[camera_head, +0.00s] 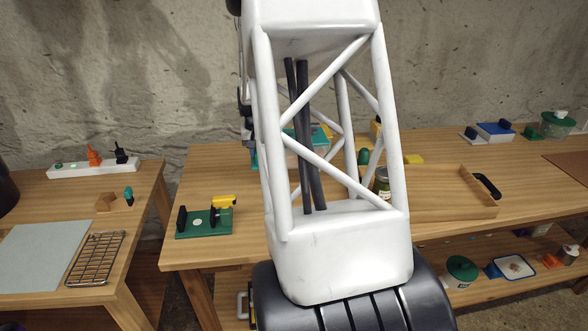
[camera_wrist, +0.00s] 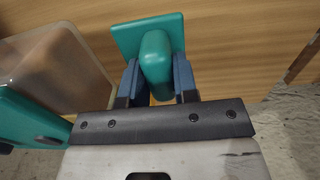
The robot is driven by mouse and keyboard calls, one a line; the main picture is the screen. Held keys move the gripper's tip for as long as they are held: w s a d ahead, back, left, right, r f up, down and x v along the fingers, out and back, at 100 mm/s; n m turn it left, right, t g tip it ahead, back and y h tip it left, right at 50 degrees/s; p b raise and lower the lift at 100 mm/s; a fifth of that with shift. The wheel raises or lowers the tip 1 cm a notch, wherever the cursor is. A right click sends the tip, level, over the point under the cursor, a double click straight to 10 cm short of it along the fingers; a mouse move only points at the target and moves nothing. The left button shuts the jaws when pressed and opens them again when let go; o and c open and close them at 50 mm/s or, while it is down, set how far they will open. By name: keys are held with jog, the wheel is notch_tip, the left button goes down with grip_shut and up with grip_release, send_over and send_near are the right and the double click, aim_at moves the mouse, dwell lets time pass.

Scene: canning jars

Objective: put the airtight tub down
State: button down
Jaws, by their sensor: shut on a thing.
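My gripper (camera_wrist: 157,82) is shut on the rounded teal knob of what I take to be the airtight tub. A square teal plate, like a lid (camera_wrist: 122,38), shows behind the knob in the wrist view. The knob sits between the two blue fingers. The tub's body is hidden, so I cannot tell whether it touches the wooden surface. In the head view my own white arm link hides the gripper and most of that spot.
A translucent container (camera_wrist: 45,68) with teal edges is close at left in the wrist view. The wooden workbench (camera_head: 440,149) carries a tray (camera_head: 445,207), a jar (camera_head: 381,184) and a green-based fixture (camera_head: 205,223). A green-topped tub (camera_head: 557,125) stands far right.

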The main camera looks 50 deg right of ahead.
jog(key=shift+f, duration=3)
jog(key=shift+f, duration=1.9)
jog(key=shift+f, duration=0.1)
jog(key=c, duration=0.9)
grip_release()
notch_tip(320, 180, up, 12)
jog(key=shift+r, duration=0.15)
jog(key=shift+a, duration=0.1)
